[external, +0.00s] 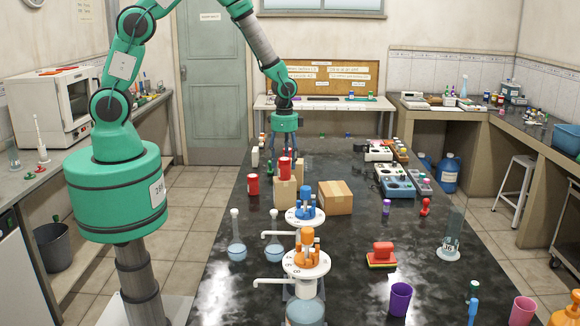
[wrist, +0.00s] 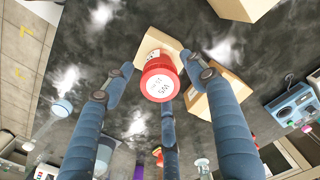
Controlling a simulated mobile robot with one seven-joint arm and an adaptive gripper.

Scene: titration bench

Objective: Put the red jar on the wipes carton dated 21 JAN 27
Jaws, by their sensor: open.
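A red jar (external: 285,169) with a white-labelled lid appears upright on a small tan carton (external: 284,195) in the external view. In the wrist view the red jar (wrist: 158,80) is below my gripper (wrist: 162,85), with a carton (wrist: 150,46) under or just behind it. My gripper (external: 284,142) is open, its blue fingers spread around the jar's outline; contact cannot be told. Another carton (wrist: 214,96) lies beside the right finger. A larger carton (external: 335,198) stands to the right on the bench. No carton date is readable.
A second red jar (external: 252,185) stands on the black bench left of the cartons. Flasks (external: 237,250) and round racks with blue and orange items (external: 305,215) stand nearer the camera. Instruments (external: 393,180) line the right side. Some bench between is clear.

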